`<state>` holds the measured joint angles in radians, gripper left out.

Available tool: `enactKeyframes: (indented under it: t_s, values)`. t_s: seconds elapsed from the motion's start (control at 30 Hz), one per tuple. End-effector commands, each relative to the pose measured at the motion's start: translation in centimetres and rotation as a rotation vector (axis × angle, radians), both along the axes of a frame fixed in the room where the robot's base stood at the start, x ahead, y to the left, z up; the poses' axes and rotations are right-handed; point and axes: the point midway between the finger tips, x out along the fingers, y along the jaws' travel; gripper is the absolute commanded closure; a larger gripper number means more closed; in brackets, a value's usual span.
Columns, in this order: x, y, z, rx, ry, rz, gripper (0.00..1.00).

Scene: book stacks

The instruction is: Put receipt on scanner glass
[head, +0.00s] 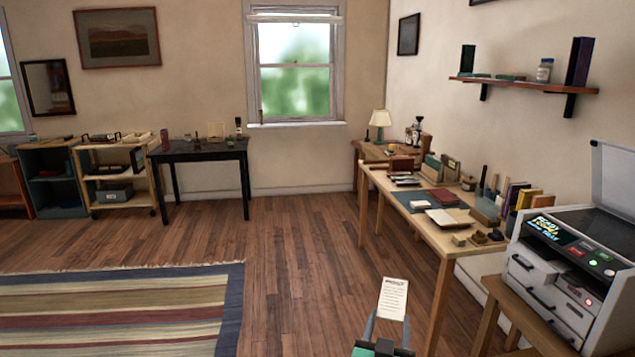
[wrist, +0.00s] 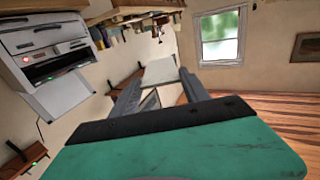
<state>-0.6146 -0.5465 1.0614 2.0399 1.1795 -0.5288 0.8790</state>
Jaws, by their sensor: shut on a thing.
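The white receipt (head: 393,298) stands up from my gripper (head: 388,323) in the lower middle of the head view, with dark print on its face. My gripper is shut on its lower end. In the wrist view the receipt (wrist: 160,70) shows pale between the two grey fingers (wrist: 160,86). The scanner (head: 562,272) stands at the right of the head view, its lid (head: 612,180) raised. Its dark glass (head: 597,230) is partly visible and looks bare. The scanner (wrist: 50,45) also shows at the upper left of the wrist view. My gripper is left of the scanner and apart from it.
The scanner sits on a wooden stand (head: 505,298). A long wooden desk (head: 425,235) behind it holds books, folders and small items. A wall shelf (head: 520,84) hangs above. Wood floor (head: 300,265) is open to the left, with a striped rug (head: 120,310).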

Motion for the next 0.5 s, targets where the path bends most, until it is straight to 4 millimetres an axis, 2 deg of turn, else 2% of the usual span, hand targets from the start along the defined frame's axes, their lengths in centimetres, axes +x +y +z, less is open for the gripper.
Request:
enactKeyframes:
  t_s: [0.03, 0.13, 0.3, 0.43, 0.5]
  values:
    - [0.1, 0.0, 2.8, -0.004, 0.004, 0.001, 0.84]
    - [0.2, -0.2, 3.7, -0.002, 0.006, 0.004, 0.84]
    - [0.3, -0.3, 3.9, 0.000, 0.006, 0.008, 0.84]
    - [0.3, -0.4, 3.4, 0.001, 0.006, 0.007, 0.84]
    - [0.3, -1.1, 2.7, 0.001, 0.006, -0.008, 0.84]
